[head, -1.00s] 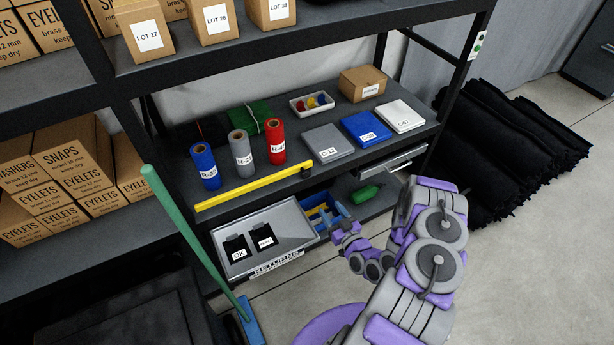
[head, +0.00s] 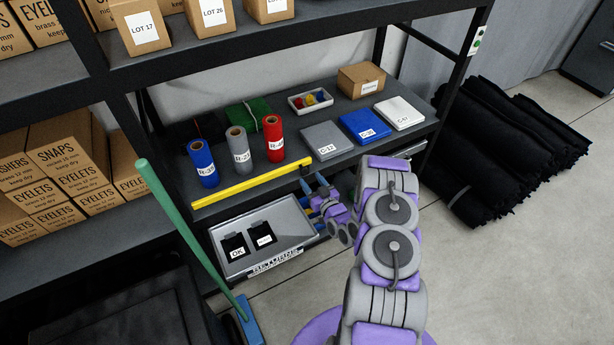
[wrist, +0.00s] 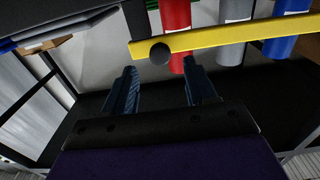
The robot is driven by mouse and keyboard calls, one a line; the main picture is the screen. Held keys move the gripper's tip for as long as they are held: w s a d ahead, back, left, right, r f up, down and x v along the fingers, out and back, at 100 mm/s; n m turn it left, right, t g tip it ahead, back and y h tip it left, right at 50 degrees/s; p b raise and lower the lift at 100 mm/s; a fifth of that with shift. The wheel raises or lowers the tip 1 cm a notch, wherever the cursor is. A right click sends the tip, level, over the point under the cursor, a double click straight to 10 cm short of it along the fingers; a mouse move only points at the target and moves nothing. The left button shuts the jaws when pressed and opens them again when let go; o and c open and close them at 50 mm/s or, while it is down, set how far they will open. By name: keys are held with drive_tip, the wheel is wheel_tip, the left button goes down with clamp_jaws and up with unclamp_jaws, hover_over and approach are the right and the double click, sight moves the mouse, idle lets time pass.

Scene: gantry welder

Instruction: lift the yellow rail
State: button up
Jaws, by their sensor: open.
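The yellow rail (head: 250,184) runs along the front edge of the middle shelf, in front of the rolls, with a dark knob at its right end. In the wrist view the rail (wrist: 235,37) crosses the upper right, and its round black knob (wrist: 160,54) shows just beyond and between my fingertips. My gripper (head: 313,183) is open and empty, just below the rail's right end. In the wrist view its two blue fingers (wrist: 160,70) stand apart, with the rail beyond them. I cannot tell whether they touch it.
A blue roll (head: 205,165), a grey roll (head: 239,152) and a red roll (head: 273,140) stand behind the rail. A returns tray (head: 285,232) lies below. A green pole (head: 185,225) leans at the left. Black rolled material (head: 510,150) is piled right; floor beside it is clear.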

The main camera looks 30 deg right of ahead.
sight(305, 172)
drive_tip(key=shift+w+b, duration=0.3)
drive_tip(key=shift+w, duration=1.75)
clamp_jaws()
